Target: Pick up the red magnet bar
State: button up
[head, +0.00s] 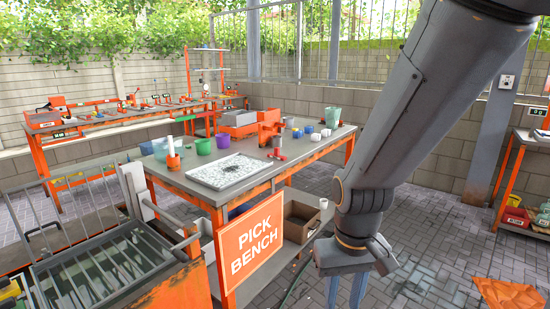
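The pick bench (262,178) stands in the middle with a grey top and orange frame. A small red piece (277,156) lies on its top near the front edge, beside a small grey cup; it may be the red magnet bar, but it is too small to be sure. My gripper (346,292) hangs down at the bottom, right of and apart from the bench. Its two blue fingers are apart, with nothing seen between them; their tips are cut off by the picture edge.
A barred metal tank (100,272) stands at the front left. Paved floor (425,240) is clear to the right, except an orange sheet (510,293).

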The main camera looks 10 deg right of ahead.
aim_at(276, 156)
jog(key=z, duration=0.3)
jog(key=i, duration=2.5)
jog(key=z, duration=0.2)
